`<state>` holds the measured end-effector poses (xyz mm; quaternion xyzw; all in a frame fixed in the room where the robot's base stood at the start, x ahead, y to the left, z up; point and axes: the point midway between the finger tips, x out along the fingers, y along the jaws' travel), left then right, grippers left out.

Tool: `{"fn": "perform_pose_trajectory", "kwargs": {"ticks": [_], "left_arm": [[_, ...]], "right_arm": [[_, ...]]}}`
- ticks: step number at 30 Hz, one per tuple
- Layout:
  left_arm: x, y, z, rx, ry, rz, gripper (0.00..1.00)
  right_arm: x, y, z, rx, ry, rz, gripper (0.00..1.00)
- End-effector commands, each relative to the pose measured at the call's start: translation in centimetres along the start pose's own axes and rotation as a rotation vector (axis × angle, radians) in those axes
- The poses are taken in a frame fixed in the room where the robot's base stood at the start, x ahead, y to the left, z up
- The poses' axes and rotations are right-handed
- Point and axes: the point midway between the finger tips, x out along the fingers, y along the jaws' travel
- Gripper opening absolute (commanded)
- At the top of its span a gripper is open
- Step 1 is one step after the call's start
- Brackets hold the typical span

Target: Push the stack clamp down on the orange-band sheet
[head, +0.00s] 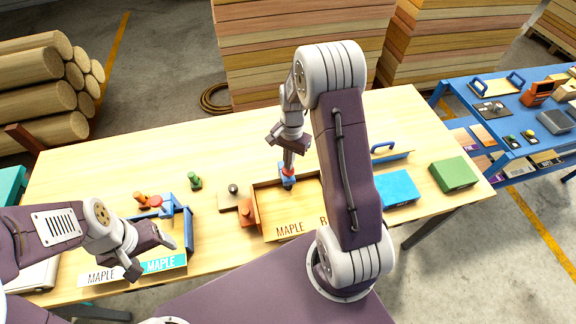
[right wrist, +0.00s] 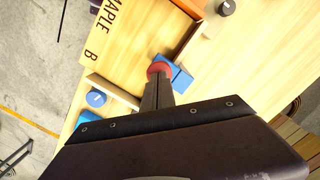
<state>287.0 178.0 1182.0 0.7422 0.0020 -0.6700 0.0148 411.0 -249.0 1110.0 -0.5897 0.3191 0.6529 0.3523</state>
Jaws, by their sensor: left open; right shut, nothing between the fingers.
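The stack clamp, a blue block (right wrist: 181,80) with a red round knob (right wrist: 158,69), stands at the back edge of the wooden tray (head: 262,238) marked MAPLE. The clamp also shows in the head view (head: 288,182). My right gripper (head: 288,167) is shut and empty, pointing down with its fingertips at the knob; whether they press on it I cannot tell. A pale sheet surface (right wrist: 130,45) lies in the tray; I can make out no orange band on it. My left gripper (head: 151,254) is open and empty above the table's front left, near the blue-framed holder (head: 189,232).
An orange block (head: 247,213) sits at the tray's left side, by a small board with a dark knob (head: 233,188). A green piece (head: 195,182) stands behind. Blue (head: 398,188) and green (head: 453,174) boxes lie right. The table's back left is clear.

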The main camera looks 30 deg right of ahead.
Motion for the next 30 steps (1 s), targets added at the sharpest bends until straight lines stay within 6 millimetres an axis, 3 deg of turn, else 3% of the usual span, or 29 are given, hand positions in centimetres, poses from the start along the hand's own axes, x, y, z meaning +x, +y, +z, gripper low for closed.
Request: {"fn": "perform_pose_trajectory", "kwargs": {"ticks": [6, 17, 30], "left_arm": [[-1.8, 0.0, -0.2, 0.000, 0.000, 0.000, 0.75], [-1.4, 0.0, -0.1, 0.000, 0.000, 0.000, 0.75], [1.0, 0.0, 0.1, 0.000, 0.000, 0.000, 0.75]], "right_arm": [[-1.4, 0.0, -2.5, 0.001, 0.000, 0.000, 0.00], [-1.6, 0.0, -2.8, 0.000, 0.002, -0.002, 0.00], [-9.1, 0.0, -2.9, 0.001, 0.002, -0.002, 0.00]]}}
